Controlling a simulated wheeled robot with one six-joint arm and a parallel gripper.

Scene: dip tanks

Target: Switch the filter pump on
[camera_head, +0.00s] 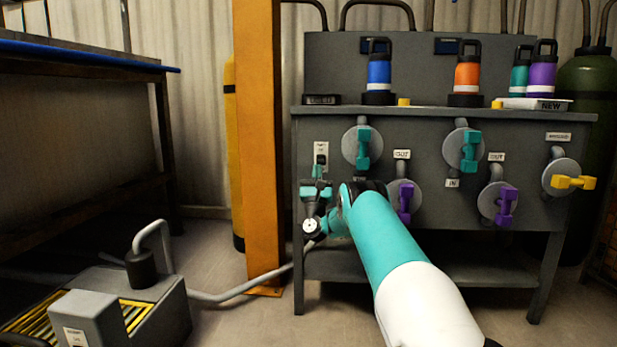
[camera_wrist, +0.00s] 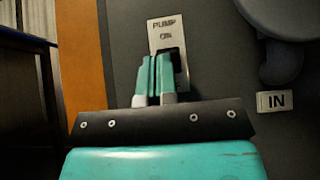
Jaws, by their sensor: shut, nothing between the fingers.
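The pump switch plate (camera_head: 321,150) is on the left end of the grey bench's front panel. In the wrist view the switch plate (camera_wrist: 163,38) reads "PUMP ON", with a dark rocker or slot below the lettering. My gripper (camera_head: 316,180) is shut and empty, just below the switch in the head view. In the wrist view my gripper (camera_wrist: 154,62) has its teal fingertips together in front of the plate's lower part, hiding some of it. I cannot tell whether the fingertips touch the switch, or which way it is set.
Teal valve handles (camera_head: 363,148), purple handles (camera_head: 405,201) and a yellow handle (camera_head: 573,182) stick out to the right of the switch. An orange post (camera_head: 259,140) stands close on the left. A grey pump unit (camera_head: 88,318) with a hose sits on the floor at lower left.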

